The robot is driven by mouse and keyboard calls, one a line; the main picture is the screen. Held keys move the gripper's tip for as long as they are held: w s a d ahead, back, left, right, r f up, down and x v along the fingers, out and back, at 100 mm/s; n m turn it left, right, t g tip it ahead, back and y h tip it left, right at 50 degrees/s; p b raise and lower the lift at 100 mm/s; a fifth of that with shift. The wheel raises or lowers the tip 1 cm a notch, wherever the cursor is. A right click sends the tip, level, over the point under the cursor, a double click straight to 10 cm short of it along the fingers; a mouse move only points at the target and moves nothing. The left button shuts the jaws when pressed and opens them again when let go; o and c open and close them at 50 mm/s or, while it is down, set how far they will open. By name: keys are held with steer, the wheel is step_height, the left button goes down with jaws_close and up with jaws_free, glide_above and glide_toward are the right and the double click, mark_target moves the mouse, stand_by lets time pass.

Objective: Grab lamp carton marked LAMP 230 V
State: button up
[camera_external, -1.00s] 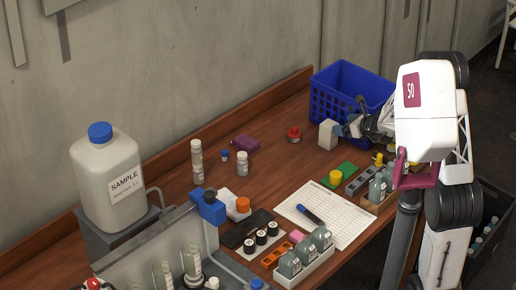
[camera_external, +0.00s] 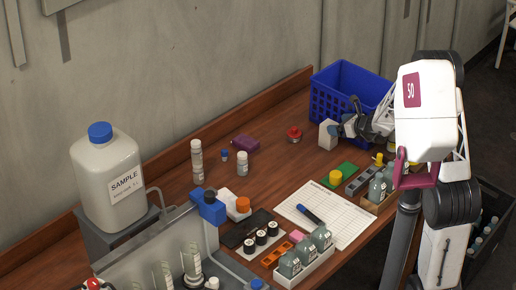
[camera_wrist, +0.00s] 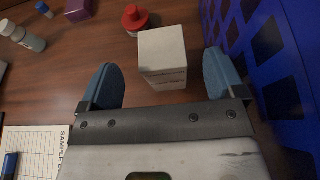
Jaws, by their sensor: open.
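A small white carton (camera_external: 327,135) stands on the wooden bench in front of the blue crate. In the wrist view the carton (camera_wrist: 162,53) shows its pale top and a front face with faint print too small to read. My gripper (camera_external: 346,125) is beside the carton, on its right in the external view. In the wrist view my gripper (camera_wrist: 162,78) is open, with one blue fingertip to each side of the carton and a gap on both sides. The gripper holds nothing.
The blue crate (camera_wrist: 240,50) stands close by the right finger. A red-capped container (camera_wrist: 135,20) is just behind the carton. A purple item (camera_external: 245,143) and small bottles lie farther left. A sample sheet (camera_wrist: 35,150) lies at the lower left.

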steer(key=shift+w+a+f, duration=0.1)
steer(key=shift+x, duration=2.45)
steer(key=shift+f, duration=0.1)
steer(key=c, duration=1)
